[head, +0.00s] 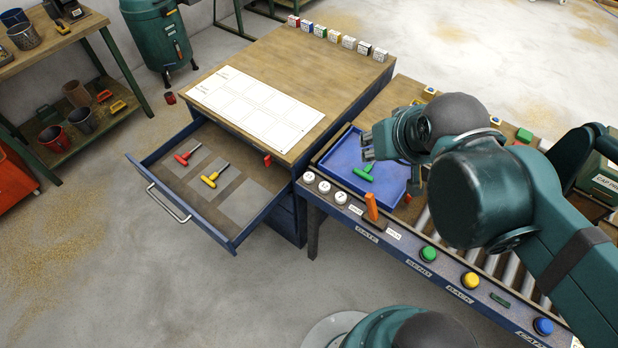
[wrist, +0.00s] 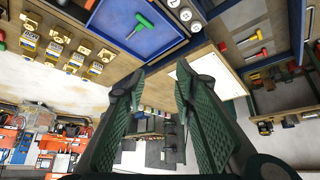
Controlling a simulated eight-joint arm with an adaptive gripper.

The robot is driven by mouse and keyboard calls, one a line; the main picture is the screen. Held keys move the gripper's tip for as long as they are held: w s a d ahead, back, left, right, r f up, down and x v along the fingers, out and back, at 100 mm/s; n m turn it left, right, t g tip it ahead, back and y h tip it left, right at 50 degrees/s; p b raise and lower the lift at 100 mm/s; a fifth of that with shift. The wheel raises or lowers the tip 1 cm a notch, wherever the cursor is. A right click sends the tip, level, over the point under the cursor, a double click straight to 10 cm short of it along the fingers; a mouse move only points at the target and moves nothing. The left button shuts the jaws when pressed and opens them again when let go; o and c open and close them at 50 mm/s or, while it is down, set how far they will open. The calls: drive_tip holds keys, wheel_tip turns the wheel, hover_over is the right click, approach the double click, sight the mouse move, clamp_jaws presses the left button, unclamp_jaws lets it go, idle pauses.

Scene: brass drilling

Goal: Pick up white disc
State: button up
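Three white discs sit in a row on the blue front ledge, left of the orange lever: the left disc (head: 309,177), the middle disc (head: 324,187) and the right disc (head: 340,198). They bear small dark marks. They also show at the top of the wrist view, one of them as a disc (wrist: 185,14) beside the blue tray. My gripper (head: 370,146) is over the blue tray, behind and apart from the discs. In the wrist view my gripper (wrist: 157,75) has its two green-padded fingers spread, with nothing between them.
The blue tray (head: 331,163) holds a green T-handled tool (head: 364,173). An orange lever (head: 371,206) stands right of the discs. The open drawer (head: 155,200) holds red and yellow T-handled tools. Several small boxes line the bench's back edge. Coloured buttons run along the front rail.

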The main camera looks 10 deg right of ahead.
drive_tip(key=shift+w, duration=0.1)
drive_tip(key=n+g+b, duration=0.2)
drive_tip(key=n+g, duration=0.5)
drive_tip(key=n, duration=1.4)
hover_over(309, 176)
wheel_tip(309, 176, down, 23)
drive_tip(key=shift+a+f+n, duration=0.2)
drive_tip(key=shift+f+n, duration=0.1)
drive_tip(key=shift+f, duration=0.5)
drive_tip(key=shift+f, duration=0.1)
drive_tip(key=shift+f+b, duration=0.4)
drive_tip(key=shift+f, duration=0.8)
drive_tip(key=shift+f, duration=0.1)
drive_tip(key=shift+d+f+b, duration=0.15)
drive_tip(key=shift+f+b, duration=0.45)
drive_tip(key=shift+f, duration=1.9)
